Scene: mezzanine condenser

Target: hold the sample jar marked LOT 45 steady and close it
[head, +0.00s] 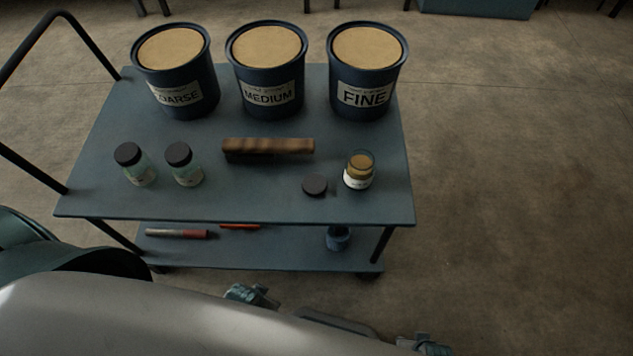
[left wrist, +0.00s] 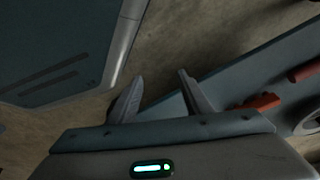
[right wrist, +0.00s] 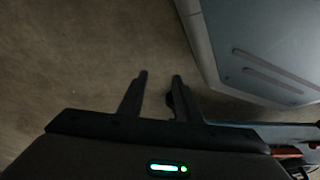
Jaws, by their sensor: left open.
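An open glass jar (head: 359,171) with tan contents and a white label stands upright near the right front of the cart top. The label is too small to read. A dark round lid (head: 314,185) lies flat just left of it, apart from the jar. Two jars with dark lids on, the left one (head: 135,165) and the right one (head: 184,165), stand at the left front; their markings are not readable. My left gripper (left wrist: 155,88) is open and empty, below the cart top's level. My right gripper (right wrist: 160,76) is open and empty over the floor. Both are away from the jars.
The cart top (head: 210,205) also carries a wooden-handled brush (head: 268,147) in the middle. Bins marked COARSE (head: 178,72), MEDIUM (head: 267,80) and FINE (head: 366,80) stand at the back.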

